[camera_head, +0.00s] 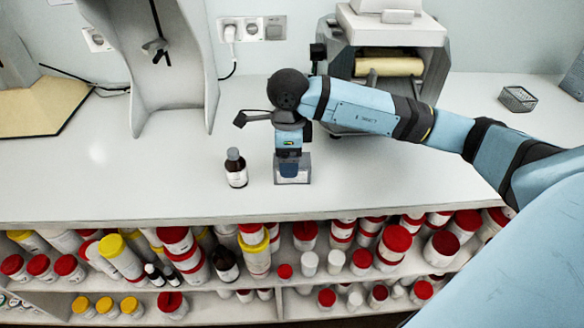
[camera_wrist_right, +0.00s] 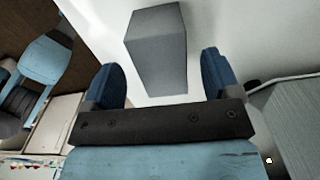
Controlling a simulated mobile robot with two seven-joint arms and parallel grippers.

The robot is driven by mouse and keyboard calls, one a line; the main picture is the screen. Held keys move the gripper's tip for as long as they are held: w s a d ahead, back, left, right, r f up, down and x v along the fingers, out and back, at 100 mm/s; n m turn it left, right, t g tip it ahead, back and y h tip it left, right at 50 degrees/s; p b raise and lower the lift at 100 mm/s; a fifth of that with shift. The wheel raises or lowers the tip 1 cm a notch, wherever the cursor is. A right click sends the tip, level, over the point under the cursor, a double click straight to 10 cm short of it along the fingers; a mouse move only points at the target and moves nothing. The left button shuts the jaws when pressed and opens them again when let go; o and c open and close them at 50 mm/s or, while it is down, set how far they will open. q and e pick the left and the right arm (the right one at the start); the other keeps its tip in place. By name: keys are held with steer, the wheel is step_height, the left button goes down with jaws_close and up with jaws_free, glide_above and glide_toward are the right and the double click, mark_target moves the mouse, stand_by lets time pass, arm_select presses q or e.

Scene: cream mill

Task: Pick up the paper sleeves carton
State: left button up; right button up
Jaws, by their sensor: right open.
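The paper sleeves carton looks to be the small grey box (camera_head: 293,181) with a pale label on its front, standing upright on the white worktop near its front edge. My right gripper (camera_head: 289,166) points down at the box from above and partly hides its top in the head view. In the right wrist view the grey carton (camera_wrist_right: 156,52) lies ahead of and between the two blue fingers (camera_wrist_right: 165,85), which are spread apart. I see no finger touching it. My left gripper is not in view.
A brown bottle (camera_head: 236,168) with a white label stands just left of the carton. A machine with a roller (camera_head: 389,67) stands behind my right arm. Shelves below hold several red- and yellow-lidded jars. The worktop left of the bottle is clear.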

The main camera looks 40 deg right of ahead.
step_height(320, 180, down, 5)
steer(key=shift+w+r, duration=0.1)
steer(key=shift+c, duration=0.5)
steer(key=c, duration=0.9)
